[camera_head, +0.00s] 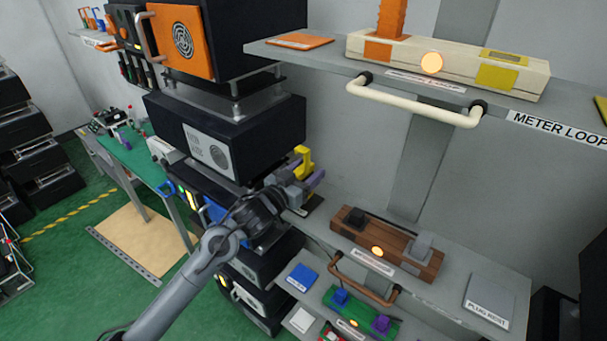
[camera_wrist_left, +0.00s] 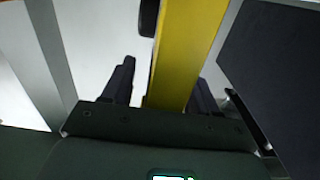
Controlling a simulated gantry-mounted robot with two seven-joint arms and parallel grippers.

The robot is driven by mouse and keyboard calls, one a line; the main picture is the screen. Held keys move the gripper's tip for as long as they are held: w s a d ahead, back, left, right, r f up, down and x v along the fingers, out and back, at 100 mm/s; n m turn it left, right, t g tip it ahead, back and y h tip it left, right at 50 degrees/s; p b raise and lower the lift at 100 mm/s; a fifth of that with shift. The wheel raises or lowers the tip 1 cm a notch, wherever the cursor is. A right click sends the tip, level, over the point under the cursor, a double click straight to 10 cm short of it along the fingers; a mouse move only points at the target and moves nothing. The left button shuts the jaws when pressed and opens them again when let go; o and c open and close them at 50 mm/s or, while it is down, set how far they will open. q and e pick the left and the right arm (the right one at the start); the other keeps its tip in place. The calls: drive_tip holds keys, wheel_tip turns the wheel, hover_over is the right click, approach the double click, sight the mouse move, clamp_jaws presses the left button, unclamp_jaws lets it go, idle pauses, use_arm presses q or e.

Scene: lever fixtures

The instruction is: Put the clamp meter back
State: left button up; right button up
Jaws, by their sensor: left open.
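The yellow clamp meter (camera_head: 303,160) stands upright at the left end of the lower grey shelf, beside the black equipment stack. My left gripper (camera_head: 304,186) is at it, with its fingers around its lower part. In the left wrist view the yellow body (camera_wrist_left: 188,50) rises between the two dark fingers (camera_wrist_left: 160,88), which are open, with a gap showing on the left side. Whether either finger touches it is hard to tell. The meter's lower end is hidden by the gripper. My right gripper is not in view.
The upper shelf, labelled METER LOOP (camera_head: 558,128), carries a beige fixture (camera_head: 450,62) with an orange lever and a cream rail handle (camera_head: 415,103) below. A brown fixture (camera_head: 385,243) and grey pad (camera_head: 490,296) are on the lower shelf. Black stacked units (camera_head: 230,135) stand close left.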

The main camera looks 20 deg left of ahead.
use_arm(q)
drive_tip(key=shift+r, duration=0.25)
drive_tip(key=shift+s+a+f, duration=0.1)
drive_tip(key=shift+s, duration=0.1)
drive_tip(key=b+v, duration=0.2)
drive_tip(key=v, duration=0.9)
drive_tip(key=s+d+f+n+g+y, duration=0.1)
drive_tip(key=s+f+g+y, duration=0.15)
drive_tip(key=s+f, duration=0.5)
drive_tip(key=s+f+n+g+y, duration=0.1)
drive_tip(key=s+f+g+y, duration=0.2)
drive_tip(key=f, duration=0.7)
drive_tip(key=s+f+g, duration=0.4)
drive_tip(key=s+f, duration=0.1)
drive_tip(key=s, duration=0.6)
drive_tip(key=s+d+f+g, duration=0.1)
drive_tip(key=s+f+g, duration=0.3)
drive_tip(key=s, duration=0.7)
wheel_tip(320, 180, down, 3)
drive_tip(key=shift+s+d+r+m+h, duration=0.2)
drive_tip(key=shift+s+d+m+h, duration=0.1)
drive_tip(key=shift+m+h, duration=0.1)
wheel_tip(320, 180, up, 15)
drive_tip(key=p, duration=1.5)
drive_tip(key=shift+f, duration=0.2)
